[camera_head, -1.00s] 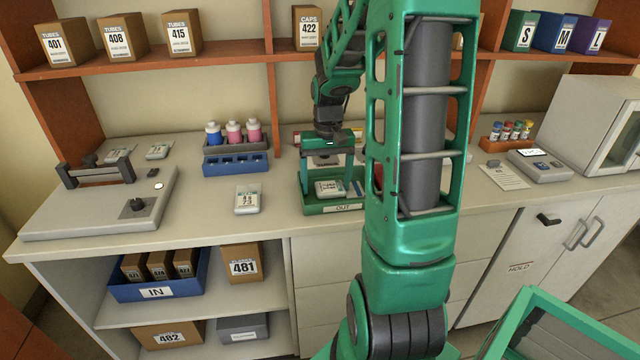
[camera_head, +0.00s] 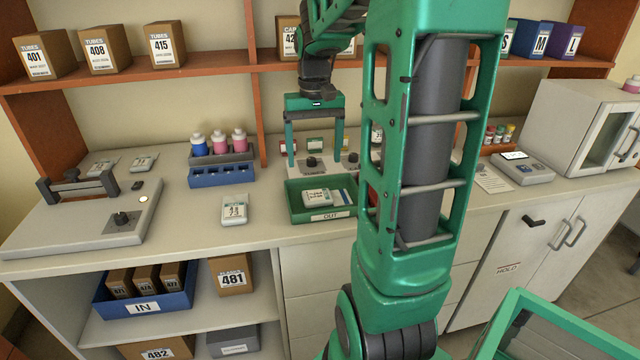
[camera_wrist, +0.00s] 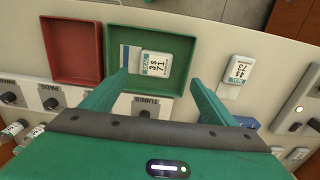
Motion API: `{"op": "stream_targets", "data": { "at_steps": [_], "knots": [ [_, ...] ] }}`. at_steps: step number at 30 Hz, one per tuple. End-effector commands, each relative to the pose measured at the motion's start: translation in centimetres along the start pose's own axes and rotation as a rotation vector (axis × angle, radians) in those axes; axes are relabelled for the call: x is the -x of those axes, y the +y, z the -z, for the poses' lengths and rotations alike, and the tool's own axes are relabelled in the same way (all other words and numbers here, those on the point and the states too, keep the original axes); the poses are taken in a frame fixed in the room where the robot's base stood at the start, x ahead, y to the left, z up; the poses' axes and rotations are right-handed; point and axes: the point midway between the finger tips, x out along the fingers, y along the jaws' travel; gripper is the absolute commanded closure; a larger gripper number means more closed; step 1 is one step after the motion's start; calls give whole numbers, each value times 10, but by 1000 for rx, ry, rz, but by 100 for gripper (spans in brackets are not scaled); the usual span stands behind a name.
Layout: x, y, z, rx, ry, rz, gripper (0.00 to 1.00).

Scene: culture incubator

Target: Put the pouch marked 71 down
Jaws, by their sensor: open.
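The pouch marked 71 (camera_wrist: 156,64) lies flat in the green OUT tray (camera_wrist: 181,87), beside a blue-and-white card or packet. In the head view the pouch (camera_head: 316,198) rests on the floor of the tray (camera_head: 331,215). My gripper (camera_head: 313,147) is above the tray with its fingers apart and nothing between them. In the wrist view my gripper's fingers (camera_wrist: 151,90) are spread wide, and the pouch is beyond them, clear of both.
A red tray (camera_wrist: 76,50) sits beside the green one. Another pouch (camera_head: 235,210) lies on the counter to the left. A bottle rack (camera_head: 222,170) stands behind it. A panel with knobs (camera_head: 313,163) is behind the tray. The shelf (camera_head: 215,67) runs above.

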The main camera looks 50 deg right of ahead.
Motion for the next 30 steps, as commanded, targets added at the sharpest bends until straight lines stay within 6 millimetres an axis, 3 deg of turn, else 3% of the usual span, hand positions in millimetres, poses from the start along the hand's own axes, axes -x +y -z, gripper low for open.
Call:
{"op": "stream_targets", "data": {
  "at_steps": [5, 12, 18, 22, 30],
  "knots": [
    [-2, 4, -62, 8, 7, -17, 19],
    [-26, 20, -160, 20, 3, -12, 19],
    [-47, 22, -210, 33, -7, 4, 19],
    [-51, 23, -219, 36, -9, 8, 19],
    [-51, 24, -219, 35, -10, 8, 19]
  ]
}}
